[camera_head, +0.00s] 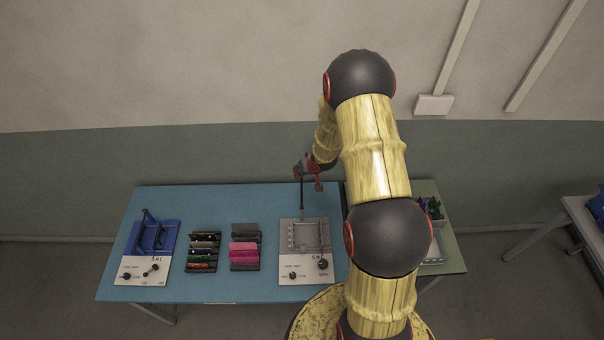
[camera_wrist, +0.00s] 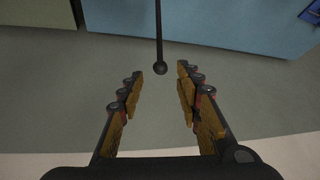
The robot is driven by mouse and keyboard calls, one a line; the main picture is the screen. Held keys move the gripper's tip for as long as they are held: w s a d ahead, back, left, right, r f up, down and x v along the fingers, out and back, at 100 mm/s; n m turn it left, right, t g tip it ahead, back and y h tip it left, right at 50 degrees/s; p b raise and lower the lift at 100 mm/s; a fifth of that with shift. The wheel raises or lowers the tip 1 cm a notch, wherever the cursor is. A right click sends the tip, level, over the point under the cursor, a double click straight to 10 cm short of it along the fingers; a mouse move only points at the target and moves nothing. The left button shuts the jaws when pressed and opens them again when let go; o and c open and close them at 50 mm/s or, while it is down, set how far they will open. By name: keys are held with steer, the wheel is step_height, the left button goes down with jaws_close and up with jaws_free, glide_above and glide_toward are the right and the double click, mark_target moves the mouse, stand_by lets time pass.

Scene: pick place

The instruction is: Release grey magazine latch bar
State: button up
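The grey magazine (camera_head: 284,236) stands on the right part of the blue table, with a pale panel and dark knobs at its front. A thin dark bar (camera_head: 302,204), seemingly its latch bar, stands roughly upright at its back. In the wrist view the bar (camera_wrist: 159,30) ends in a dark ball between the fingertip ends. My gripper (camera_head: 308,180) is above the back of the grey magazine, near the bar's upper end. In the wrist view my gripper (camera_wrist: 159,75) is open, with clear gaps on both sides of the ball. Contact with the bar is not visible.
A blue magazine (camera_head: 166,232) with its own raised bar stands at the left of the blue table (camera_head: 205,290). Two dark racks with coloured items, a left one (camera_head: 204,250) and a right one (camera_head: 244,248), lie between. A green table (camera_head: 454,262) with bins adjoins at right.

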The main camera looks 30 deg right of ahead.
steer(key=v, duration=0.6)
stand_by(0.5)
steer(key=s+r+g+h+b, duration=0.1)
steer(key=s+g+b, duration=0.3)
steer(key=s, duration=1.1)
steer(key=s+a+r+n+t+y+b, duration=0.1)
steer(key=s+a+b, duration=0.5)
steer(key=a+b, duration=0.5)
steer(key=s+a+r+n+t+y+b, duration=0.1)
steer(key=s+a+b, duration=0.5)
steer(key=a+b, duration=0.6)
steer(key=r+n+t+b, duration=0.1)
steer(key=b, duration=0.2)
steer(key=shift+s, duration=0.25)
